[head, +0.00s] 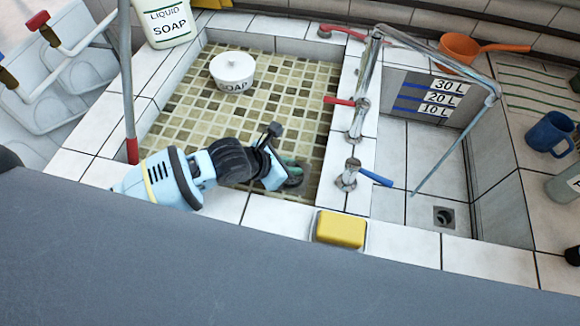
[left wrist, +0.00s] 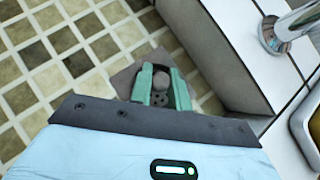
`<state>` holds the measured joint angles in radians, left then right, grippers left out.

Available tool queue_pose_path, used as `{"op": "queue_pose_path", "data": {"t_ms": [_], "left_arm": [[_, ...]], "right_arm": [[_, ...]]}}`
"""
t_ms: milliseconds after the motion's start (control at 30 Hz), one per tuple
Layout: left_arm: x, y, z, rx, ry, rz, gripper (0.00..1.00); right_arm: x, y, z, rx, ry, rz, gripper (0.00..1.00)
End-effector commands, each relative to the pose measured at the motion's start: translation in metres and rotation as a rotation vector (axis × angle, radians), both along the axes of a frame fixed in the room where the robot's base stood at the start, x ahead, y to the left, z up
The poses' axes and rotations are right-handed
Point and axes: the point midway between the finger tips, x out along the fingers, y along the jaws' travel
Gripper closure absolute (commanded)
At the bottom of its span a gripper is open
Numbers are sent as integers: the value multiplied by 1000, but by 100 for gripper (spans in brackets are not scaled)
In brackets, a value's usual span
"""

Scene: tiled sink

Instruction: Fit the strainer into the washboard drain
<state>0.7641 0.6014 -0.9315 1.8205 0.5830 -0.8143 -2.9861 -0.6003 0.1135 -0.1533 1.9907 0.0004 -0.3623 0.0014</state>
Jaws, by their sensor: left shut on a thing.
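My left gripper (head: 290,168) reaches down into the near right corner of the mosaic-tiled basin. In the left wrist view its green fingers (left wrist: 160,88) are shut on the grey knob of the strainer (left wrist: 159,101), whose dark perforated part shows between them. A grey square drain plate (left wrist: 124,82) lies on the floor beneath the fingers, and the strainer is over it. I cannot tell whether the strainer is seated or slightly above. In the head view the gripper hides most of this spot. My right gripper is not in view.
A white soap pot (head: 233,72) stands at the back of the tiled basin. A yellow sponge (head: 340,230) lies on the front rim. Taps (head: 347,175) stand on the divider. The deeper right basin has its own square drain (head: 444,216). The basin wall is close right of my gripper.

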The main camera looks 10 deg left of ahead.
Motion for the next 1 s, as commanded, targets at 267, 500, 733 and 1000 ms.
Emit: {"op": "queue_pose_path", "data": {"t_ms": [267, 500, 733, 1000], "left_arm": [[0, 0, -11, 0, -2, 0, 100], [0, 0, -16, 1, -1, 0, 100], [0, 0, -15, 0, -2, 0, 60], [0, 0, -12, -1, -2, 1, 60]], "right_arm": [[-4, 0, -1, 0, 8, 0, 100], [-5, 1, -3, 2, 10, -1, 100], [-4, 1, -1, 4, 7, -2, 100], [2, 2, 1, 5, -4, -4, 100]]}}
